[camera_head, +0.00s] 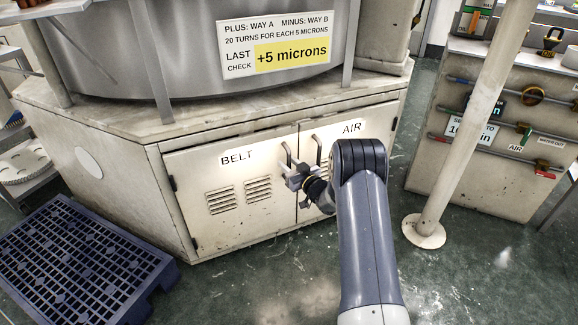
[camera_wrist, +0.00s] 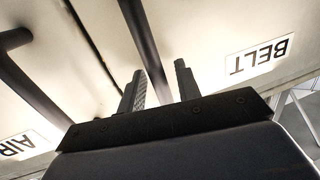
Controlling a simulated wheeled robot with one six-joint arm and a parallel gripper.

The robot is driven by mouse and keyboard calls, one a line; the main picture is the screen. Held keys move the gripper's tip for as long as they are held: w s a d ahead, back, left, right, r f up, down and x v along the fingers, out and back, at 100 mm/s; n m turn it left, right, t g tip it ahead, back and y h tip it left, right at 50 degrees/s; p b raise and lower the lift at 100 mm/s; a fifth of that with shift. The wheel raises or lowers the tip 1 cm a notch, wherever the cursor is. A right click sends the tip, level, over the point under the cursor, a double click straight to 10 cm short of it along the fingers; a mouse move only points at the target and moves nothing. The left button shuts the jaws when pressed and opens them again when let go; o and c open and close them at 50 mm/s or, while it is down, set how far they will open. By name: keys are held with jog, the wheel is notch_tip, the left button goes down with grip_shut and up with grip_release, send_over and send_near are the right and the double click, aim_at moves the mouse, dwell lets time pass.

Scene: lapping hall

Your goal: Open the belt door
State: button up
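The belt door (camera_head: 236,205) is the left of two cream cabinet doors, labelled BELT, with louvred vents. It looks shut, its edge meeting the AIR door (camera_head: 340,165) at a narrow seam. Its dark bar handle (camera_head: 286,152) stands near that seam and also shows in the wrist view (camera_wrist: 143,40). My gripper (camera_head: 293,172) is at the lower part of this handle. In the wrist view my gripper (camera_wrist: 160,82) is open, with the bar running between its two fingers. A gap shows between the bar and the right finger; whether the left finger touches cannot be told.
The AIR door's handle (camera_head: 318,150) stands close to the right of my gripper. A blue plastic pallet (camera_head: 75,265) lies on the floor at the left. A pale post (camera_head: 465,130) stands at the right before a valve panel (camera_head: 490,180). The floor before the doors is clear.

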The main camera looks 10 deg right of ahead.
jog(key=shift+c, duration=0.5)
grip_shut()
